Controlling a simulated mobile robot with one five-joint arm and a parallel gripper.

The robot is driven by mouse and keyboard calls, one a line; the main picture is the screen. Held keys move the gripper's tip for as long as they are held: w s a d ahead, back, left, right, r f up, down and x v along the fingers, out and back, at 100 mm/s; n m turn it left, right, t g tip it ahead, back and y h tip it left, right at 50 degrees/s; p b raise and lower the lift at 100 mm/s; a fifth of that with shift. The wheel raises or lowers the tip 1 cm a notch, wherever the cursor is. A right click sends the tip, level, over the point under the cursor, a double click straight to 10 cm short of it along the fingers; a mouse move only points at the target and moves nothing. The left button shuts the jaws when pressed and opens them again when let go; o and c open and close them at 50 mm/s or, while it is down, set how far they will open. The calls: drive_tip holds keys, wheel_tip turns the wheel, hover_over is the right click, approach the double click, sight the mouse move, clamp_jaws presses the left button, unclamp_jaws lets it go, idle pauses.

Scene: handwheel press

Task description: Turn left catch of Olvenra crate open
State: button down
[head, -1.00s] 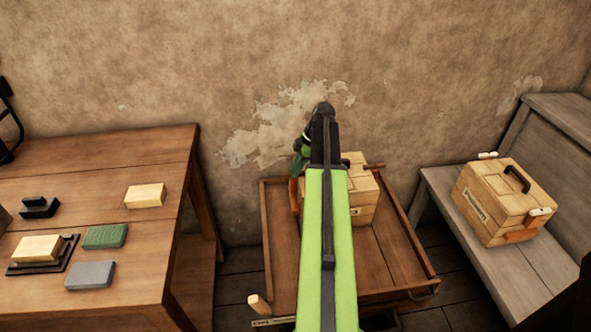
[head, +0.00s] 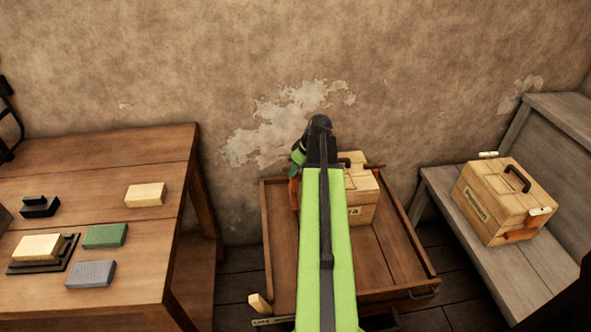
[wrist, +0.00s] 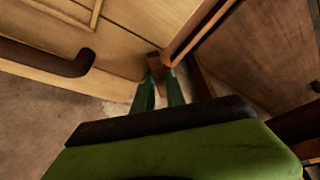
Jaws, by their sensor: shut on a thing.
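The wooden crate (head: 363,193) on the low wooden cart is partly hidden by my green arm, and only the end of its label shows, reading about "RA". In the wrist view its pale wood (wrist: 120,38) fills the upper left, with its dark carrying handle (wrist: 45,58). My gripper (wrist: 162,80) points down at the crate's left side. Its green fingers are close together on a small brown piece, which looks like the left catch (wrist: 154,62). In the head view my gripper (head: 297,160) is mostly behind my arm, and the catch's angle is hard to tell.
The cart's raised rim (wrist: 205,28) runs close beside the fingers. A second crate (head: 500,203) stands on a grey bench (head: 455,215) at the right. A table (head: 150,240) at the left holds several blocks. The cart's right part is bare.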

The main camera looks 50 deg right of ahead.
drive_tip(key=m, duration=0.1)
drive_tip(key=m+h, duration=0.1)
drive_tip(key=m, duration=0.1)
drive_tip(key=m+h, duration=0.1)
drive_tip(key=shift+a, duration=0.25)
drive_tip(key=shift+w+a+m+g+h, duration=0.1)
drive_tip(key=shift+m+g+h, duration=0.25)
drive_tip(key=shift+m, duration=0.9)
drive_tip(key=shift+m+g+h, duration=0.15)
drive_tip(key=shift+m+h, duration=0.3)
drive_tip(key=shift+m, duration=0.8)
drive_tip(key=c, duration=1.4)
unclamp_jaws()
drive_tip(key=shift+o, duration=0.2)
drive_tip(key=shift+r, duration=0.1)
